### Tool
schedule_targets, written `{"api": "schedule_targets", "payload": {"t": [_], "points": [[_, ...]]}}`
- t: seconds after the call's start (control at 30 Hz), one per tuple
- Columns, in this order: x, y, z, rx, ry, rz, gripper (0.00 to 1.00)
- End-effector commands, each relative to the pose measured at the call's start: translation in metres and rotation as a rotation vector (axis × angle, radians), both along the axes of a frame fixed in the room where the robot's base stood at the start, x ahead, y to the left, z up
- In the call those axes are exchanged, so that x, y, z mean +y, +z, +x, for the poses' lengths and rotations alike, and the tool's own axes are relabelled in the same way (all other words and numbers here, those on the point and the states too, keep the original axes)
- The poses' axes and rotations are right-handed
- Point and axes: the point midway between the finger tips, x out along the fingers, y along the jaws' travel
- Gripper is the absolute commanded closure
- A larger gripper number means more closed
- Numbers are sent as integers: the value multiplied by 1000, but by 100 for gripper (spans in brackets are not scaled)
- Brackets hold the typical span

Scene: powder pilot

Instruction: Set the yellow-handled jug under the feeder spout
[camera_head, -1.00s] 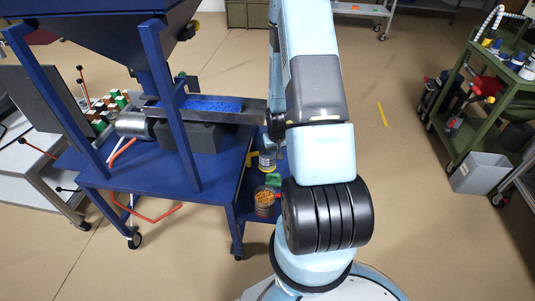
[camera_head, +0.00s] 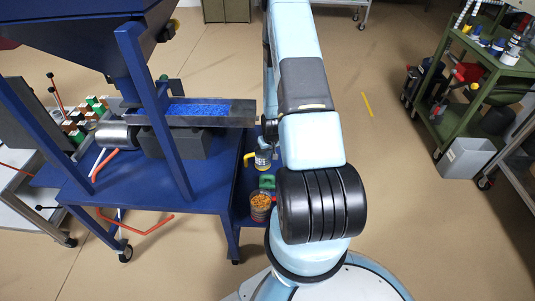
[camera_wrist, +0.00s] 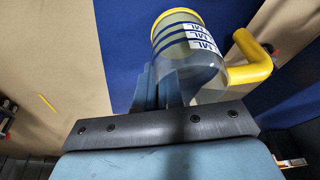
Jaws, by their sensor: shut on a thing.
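The clear jug (camera_head: 262,159) has a yellow handle and a yellow rim. In the head view it is beside my arm, below and slightly right of the open end of the feeder trough (camera_head: 241,113), which carries blue granules. In the wrist view the jug (camera_wrist: 190,60) shows blue-and-white labels, with its handle pointing right. My gripper (camera_wrist: 165,90) is shut on the jug; the wrist body hides part of the grip. In the head view my arm hides most of the gripper. I cannot tell whether the jug touches the blue shelf (camera_head: 243,190).
A container of orange pieces (camera_head: 260,208) and a green item (camera_head: 267,181) stand on the shelf just in front of the jug. A blue frame post (camera_head: 158,110) and hopper (camera_head: 90,35) rise at left. A green cart (camera_head: 470,90) stands right; the floor between is clear.

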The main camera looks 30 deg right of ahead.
Motion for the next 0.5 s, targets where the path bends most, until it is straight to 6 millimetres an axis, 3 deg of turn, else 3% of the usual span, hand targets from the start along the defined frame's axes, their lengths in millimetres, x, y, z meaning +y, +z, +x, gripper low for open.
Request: {"api": "schedule_targets", "payload": {"t": [0.1,0.33,0.37,0.5], "points": [[2,-13,1,-1,3,0,100],[3,-16,1,-2,6,0,100],[4,-16,1,-2,6,0,92],[4,-16,1,-2,5,0,79]]}}
